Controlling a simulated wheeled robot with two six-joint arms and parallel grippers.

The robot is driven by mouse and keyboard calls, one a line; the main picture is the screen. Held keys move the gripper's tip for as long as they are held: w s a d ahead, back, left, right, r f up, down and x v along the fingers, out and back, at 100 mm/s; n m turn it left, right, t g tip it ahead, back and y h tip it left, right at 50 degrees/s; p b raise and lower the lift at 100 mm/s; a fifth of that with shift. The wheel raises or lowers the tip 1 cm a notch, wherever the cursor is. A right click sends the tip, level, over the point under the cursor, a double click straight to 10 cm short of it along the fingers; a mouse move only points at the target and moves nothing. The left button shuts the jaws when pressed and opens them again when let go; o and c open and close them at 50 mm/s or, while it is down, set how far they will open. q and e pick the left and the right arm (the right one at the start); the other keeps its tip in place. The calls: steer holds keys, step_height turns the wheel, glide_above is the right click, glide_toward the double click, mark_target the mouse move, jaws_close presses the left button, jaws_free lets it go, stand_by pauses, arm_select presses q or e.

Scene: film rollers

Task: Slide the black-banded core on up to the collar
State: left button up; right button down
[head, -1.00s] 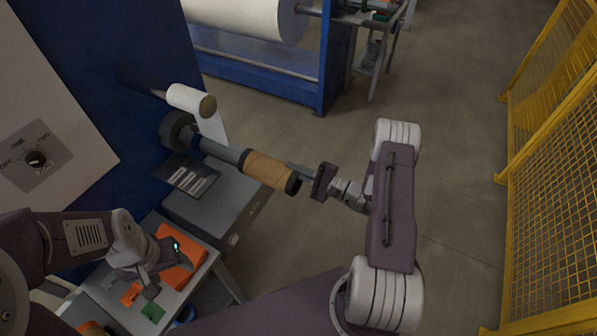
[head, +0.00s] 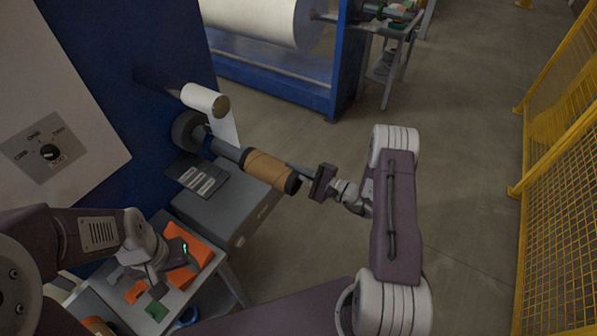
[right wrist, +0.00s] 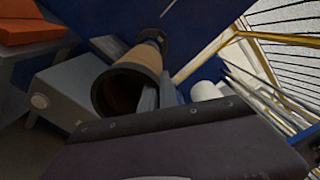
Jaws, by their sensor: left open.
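The black-banded core (head: 267,169) is a brown cardboard tube with a black band at its near end. It sits around the grey shaft (head: 226,150), apart from the dark round collar (head: 188,131), with bare shaft between. My left gripper (head: 174,276) is open and empty over the small table.
The small table (head: 217,272) holds an orange block (head: 199,253) and small orange and green pieces. A grey box (head: 222,213) stands under the shaft. A white roll (head: 203,98) is behind the shaft. A yellow fence (head: 560,190) stands right, with open floor before it.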

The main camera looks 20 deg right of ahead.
mark_target(283, 164)
steer(key=shift+w+a, duration=0.2)
steer(key=shift+w, duration=0.05)
steer(key=shift+w+a, duration=0.1)
steer(key=shift+b+x, duration=0.5)
steer(key=shift+x, duration=0.5)
steer(key=shift+w+a, duration=0.3)
steer(key=shift+w, duration=0.05)
steer(key=c, duration=1.6)
jaws_free()
steer(key=shift+o, duration=0.2)
steer(key=shift+f, duration=0.1)
